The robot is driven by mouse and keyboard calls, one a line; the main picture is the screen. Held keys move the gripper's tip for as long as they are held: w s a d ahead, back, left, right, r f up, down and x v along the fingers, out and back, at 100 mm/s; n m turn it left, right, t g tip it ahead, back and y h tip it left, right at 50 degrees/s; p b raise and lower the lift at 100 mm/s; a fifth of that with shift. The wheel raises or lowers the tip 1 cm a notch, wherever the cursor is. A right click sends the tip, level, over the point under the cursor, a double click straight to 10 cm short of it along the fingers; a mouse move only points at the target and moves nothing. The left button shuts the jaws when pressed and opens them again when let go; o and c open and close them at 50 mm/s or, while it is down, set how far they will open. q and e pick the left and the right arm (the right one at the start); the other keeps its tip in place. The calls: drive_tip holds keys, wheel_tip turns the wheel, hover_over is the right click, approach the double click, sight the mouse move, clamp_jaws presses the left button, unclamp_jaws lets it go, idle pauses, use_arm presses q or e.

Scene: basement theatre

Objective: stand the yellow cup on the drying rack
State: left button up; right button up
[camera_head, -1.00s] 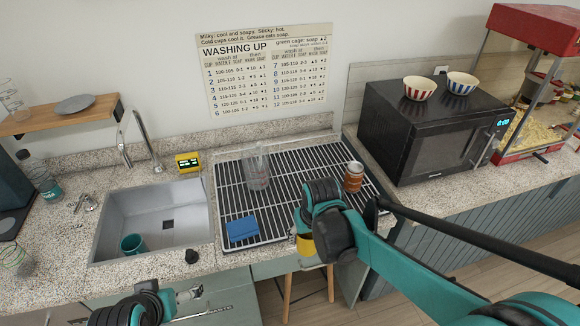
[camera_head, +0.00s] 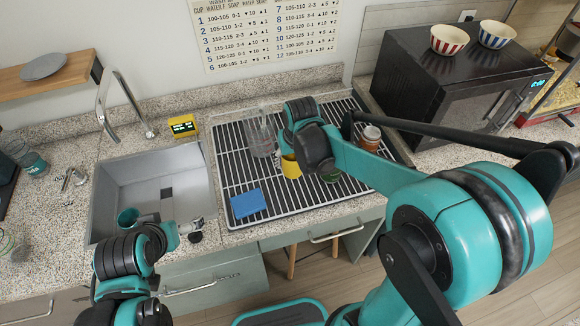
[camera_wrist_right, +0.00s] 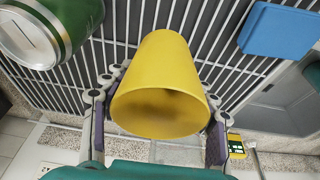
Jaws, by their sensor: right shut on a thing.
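The yellow cup (camera_head: 291,168) is over the front middle of the drying rack (camera_head: 232,165), partly hidden by my right gripper (camera_head: 297,158). In the right wrist view the cup (camera_wrist_right: 165,75) sits between the two fingers of my right gripper (camera_wrist_right: 163,112), which is shut on it. Its open mouth faces the camera and its narrower base points towards the rack bars (camera_wrist_right: 205,40). I cannot tell whether the base touches the bars. My left gripper (camera_head: 196,228) is near the sink's front right corner, its fingers too small to judge.
On the rack are a blue sponge (camera_head: 249,203), a clear glass (camera_head: 261,135), a brown jar (camera_head: 371,138) and a green can (camera_head: 331,177), close to the cup. The sink (camera_head: 185,205) holds a teal cup (camera_head: 128,218). A black microwave (camera_head: 440,85) stands right of the rack.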

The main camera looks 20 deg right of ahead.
drive_tip(key=shift+w+a+f, duration=0.15)
drive_tip(key=shift+w+f, duration=0.35)
drive_tip(key=shift+w, duration=0.25)
drive_tip(key=shift+f+b, duration=0.85)
drive_tip(key=shift+f, duration=1.1)
drive_tip(key=shift+f, duration=0.1)
drive_tip(key=shift+f, duration=0.15)
drive_tip(key=o, duration=1.3)
